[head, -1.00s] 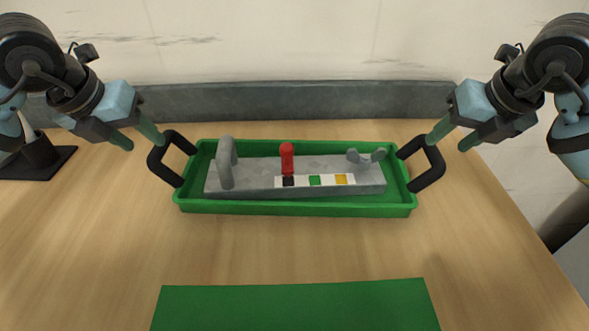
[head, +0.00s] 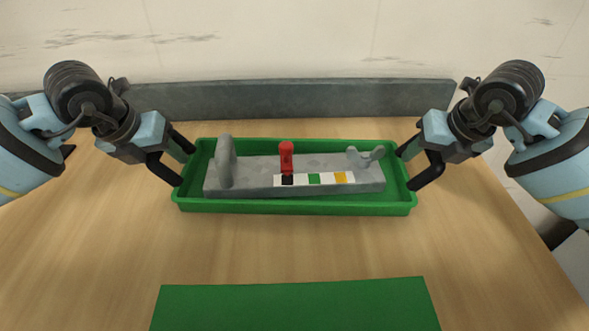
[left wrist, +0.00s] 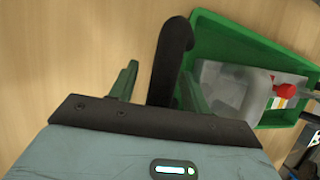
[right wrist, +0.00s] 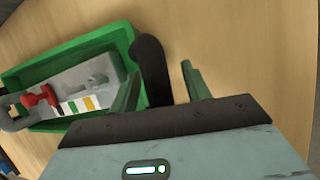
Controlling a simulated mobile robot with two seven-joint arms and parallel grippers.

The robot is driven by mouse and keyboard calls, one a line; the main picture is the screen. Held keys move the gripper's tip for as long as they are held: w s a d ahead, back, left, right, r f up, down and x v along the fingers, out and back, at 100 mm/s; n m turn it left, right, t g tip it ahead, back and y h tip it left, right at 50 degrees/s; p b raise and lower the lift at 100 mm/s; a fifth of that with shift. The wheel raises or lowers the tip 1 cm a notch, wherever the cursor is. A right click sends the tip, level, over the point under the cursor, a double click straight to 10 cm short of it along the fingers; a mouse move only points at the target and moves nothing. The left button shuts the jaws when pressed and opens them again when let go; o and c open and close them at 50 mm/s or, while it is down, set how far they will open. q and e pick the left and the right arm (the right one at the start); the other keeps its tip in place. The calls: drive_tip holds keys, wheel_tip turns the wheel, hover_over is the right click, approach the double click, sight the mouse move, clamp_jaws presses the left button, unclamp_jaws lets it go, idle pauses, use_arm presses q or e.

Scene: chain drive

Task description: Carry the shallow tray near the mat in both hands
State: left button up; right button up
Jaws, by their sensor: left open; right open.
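The shallow green tray (head: 295,206) sits on the table with a black handle at each end. It holds a grey fixture (head: 265,187) with a red knob (head: 286,158) and a strip of coloured squares. My left gripper (head: 178,148) is open at the left handle (head: 163,170); in the left wrist view that handle (left wrist: 170,62) lies between the green fingers (left wrist: 160,88). My right gripper (head: 412,150) is open at the right handle (head: 428,172); in the right wrist view the handle (right wrist: 152,70) lies between its fingers (right wrist: 160,88). Finger contact cannot be told.
The green mat (head: 295,305) lies flat at the front of the table (head: 90,245). Bare wood separates it from the tray. A grey ledge (head: 300,99) runs along the wall behind the tray.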

use_arm(q)
drive_tip(key=shift+c, duration=0.3)
use_arm(e)
drive_tip(key=shift+c, duration=0.3)
use_arm(q)
clamp_jaws()
use_arm(e)
clamp_jaws()
